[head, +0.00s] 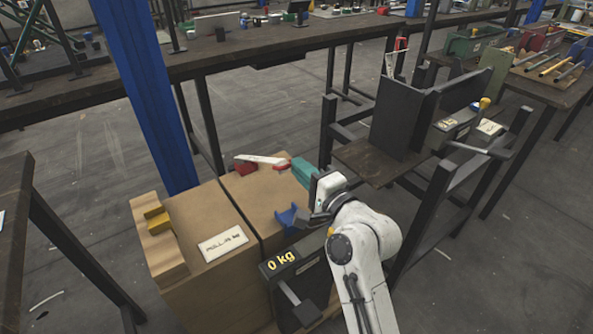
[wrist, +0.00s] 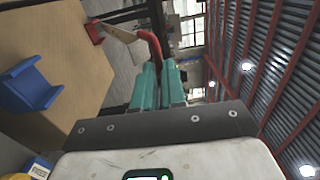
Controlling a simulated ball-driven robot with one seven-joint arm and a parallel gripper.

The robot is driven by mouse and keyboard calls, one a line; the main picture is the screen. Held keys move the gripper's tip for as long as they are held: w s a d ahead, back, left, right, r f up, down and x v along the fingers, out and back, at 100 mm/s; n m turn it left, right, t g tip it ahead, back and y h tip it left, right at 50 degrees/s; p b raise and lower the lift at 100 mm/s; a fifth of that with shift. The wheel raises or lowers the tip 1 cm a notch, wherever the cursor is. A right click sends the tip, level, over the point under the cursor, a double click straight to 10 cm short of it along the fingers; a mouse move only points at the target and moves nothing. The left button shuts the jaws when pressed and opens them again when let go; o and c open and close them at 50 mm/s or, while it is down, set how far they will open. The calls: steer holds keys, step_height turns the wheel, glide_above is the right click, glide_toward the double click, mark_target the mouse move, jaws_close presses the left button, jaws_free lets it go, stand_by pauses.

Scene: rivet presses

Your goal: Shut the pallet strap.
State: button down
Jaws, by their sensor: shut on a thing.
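The pallet strap (head: 262,160) is a pale flat bar with a red end, raised over the top of a cardboard box (head: 244,204). Its far end meets a red block (head: 245,169) on the box. In the wrist view the pale bar (wrist: 118,32) runs from the red block (wrist: 93,30) to a curved red handle (wrist: 151,48). My gripper (head: 294,167) has teal fingers, shut on the red handle; the fingers also show in the wrist view (wrist: 160,76). A blue U-shaped bracket (head: 288,217) stands on the box's near edge, apart from the strap; it also shows in the wrist view (wrist: 30,84).
A dark unit reading "0 kg" (head: 283,260) is in front. A blue post (head: 145,90) rises behind. A dark metal stand (head: 402,112) is close right.

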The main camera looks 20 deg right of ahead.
steer(key=s+f+t+b, duration=0.1)
steer(key=f+b, duration=0.3)
steer(key=b, duration=0.1)
steer(key=s+f+t+b, duration=0.1)
steer(key=s+f+b, duration=0.1)
steer(key=f+b, duration=0.2)
steer(key=s+d+f+t+b, duration=0.1)
steer(key=s+f+b, duration=0.1)
steer(key=f+b, duration=0.3)
steer(key=shift+y+b, duration=0.3)
steer(key=shift+b, duration=0.2)
steer(key=shift+s+f+b, duration=0.2)
steer(key=shift+f+b, duration=0.85)
steer(key=shift+b, duration=0.05)
steer(key=c, duration=1.4)
jaws_free()
steer(key=shift+w, duration=0.15)
steer(key=shift+o, duration=1)
steer(key=shift+r, duration=0.1)
steer(key=v, duration=1.1)
